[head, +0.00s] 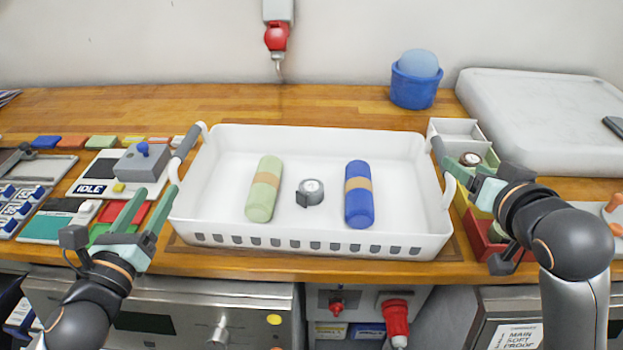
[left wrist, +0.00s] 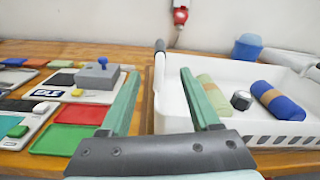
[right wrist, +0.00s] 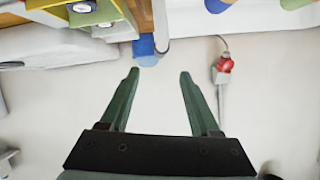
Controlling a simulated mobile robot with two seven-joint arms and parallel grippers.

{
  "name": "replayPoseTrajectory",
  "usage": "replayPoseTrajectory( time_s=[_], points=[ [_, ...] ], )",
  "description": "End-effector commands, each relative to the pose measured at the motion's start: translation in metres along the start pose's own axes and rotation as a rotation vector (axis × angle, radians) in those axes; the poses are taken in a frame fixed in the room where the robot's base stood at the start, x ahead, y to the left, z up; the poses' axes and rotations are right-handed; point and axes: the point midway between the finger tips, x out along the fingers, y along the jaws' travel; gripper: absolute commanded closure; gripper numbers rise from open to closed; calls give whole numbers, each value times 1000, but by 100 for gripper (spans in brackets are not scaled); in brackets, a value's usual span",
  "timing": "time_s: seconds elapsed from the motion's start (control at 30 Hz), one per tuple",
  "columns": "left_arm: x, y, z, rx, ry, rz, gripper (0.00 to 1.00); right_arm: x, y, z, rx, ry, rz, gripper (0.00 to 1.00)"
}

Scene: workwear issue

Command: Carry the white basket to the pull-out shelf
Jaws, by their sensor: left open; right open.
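The white basket (head: 310,240) stands on the wooden workbench (head: 330,104). It holds a green roll (head: 264,188), a blue roll (head: 359,195) and a small round grey item (head: 311,191). It has a grey handle at each end. My left gripper (head: 140,208) is open and empty, in front of and left of the left handle (head: 187,140). I cannot make out a pull-out shelf.
A grey box with a blue knob (head: 143,160) and several coloured trays lie left of the basket. Small bins (head: 480,235) stand close on its right. A blue bucket (head: 414,88) and a large pale slab (head: 535,120) are behind. Drawer fronts (head: 160,310) are below.

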Motion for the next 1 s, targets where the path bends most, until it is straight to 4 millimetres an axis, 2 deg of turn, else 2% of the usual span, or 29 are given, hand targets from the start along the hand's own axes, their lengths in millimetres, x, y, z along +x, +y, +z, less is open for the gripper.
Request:
replayPoseTrajectory(
  time_s=[0.27,0.43,1.0],
  points=[
    [2,0,0,-3,0,1,37,2,0,0,0,0,0,37],
    [14,1,0,-4,-2,1,37,14,0,0,0,-1,0,37],
    [102,0,0,-6,-2,1,37,102,0,0,0,-1,0,37]
  ],
)
